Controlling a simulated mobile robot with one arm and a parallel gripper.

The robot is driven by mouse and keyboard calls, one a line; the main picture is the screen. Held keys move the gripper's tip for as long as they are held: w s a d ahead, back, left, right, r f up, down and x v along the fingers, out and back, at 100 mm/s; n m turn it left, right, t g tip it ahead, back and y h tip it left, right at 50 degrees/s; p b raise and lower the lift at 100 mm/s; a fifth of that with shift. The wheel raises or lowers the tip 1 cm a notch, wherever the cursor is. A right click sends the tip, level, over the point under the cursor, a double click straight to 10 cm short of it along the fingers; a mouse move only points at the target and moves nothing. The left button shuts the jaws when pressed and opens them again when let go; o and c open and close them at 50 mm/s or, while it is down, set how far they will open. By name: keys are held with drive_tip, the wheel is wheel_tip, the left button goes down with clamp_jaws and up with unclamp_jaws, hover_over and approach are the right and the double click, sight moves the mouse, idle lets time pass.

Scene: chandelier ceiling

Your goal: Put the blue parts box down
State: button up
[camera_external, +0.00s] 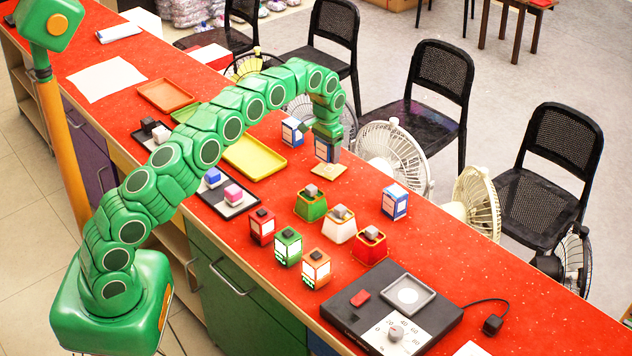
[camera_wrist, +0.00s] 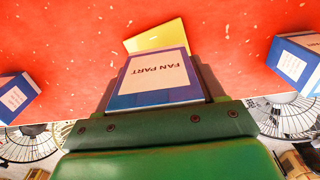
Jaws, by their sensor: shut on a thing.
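The blue parts box (camera_external: 327,152), blue and white, is upright at the end of my arm over the red counter. In the wrist view its white label (camera_wrist: 157,76) reads "FAN PART". My gripper (camera_external: 327,135) is shut on the box from above; its green and dark parts cover the box's upper end. A small yellow square (camera_external: 328,172) lies on the counter at the box's lower end and also shows just beyond the box in the wrist view (camera_wrist: 157,36). I cannot tell whether the box touches the square or hangs slightly above it.
Two other blue-and-white boxes stand on the counter, one (camera_external: 292,131) to the left and one (camera_external: 395,203) to the right. White fans (camera_external: 393,155) line the far edge. Several coloured lanterns and pots, a yellow tray (camera_external: 254,157) and a black scale (camera_external: 440,320) stand nearer.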

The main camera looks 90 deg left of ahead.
sight(329, 169)
drive_tip(key=shift+w+a+f, duration=0.15)
drive_tip(key=shift+a+f, duration=0.05)
drive_tip(key=shift+f, duration=0.1)
drive_tip(key=shift+w+a+f, duration=0.15)
drive_tip(key=shift+a+f, duration=0.05)
drive_tip(key=shift+f, duration=1.65)
drive_tip(key=o, duration=1.1)
drive_tip(key=shift+f, duration=0.1)
drive_tip(key=shift+c, duration=0.2)
wheel_tip(329, 169, up, 12)
drive_tip(key=shift+r, duration=0.15)
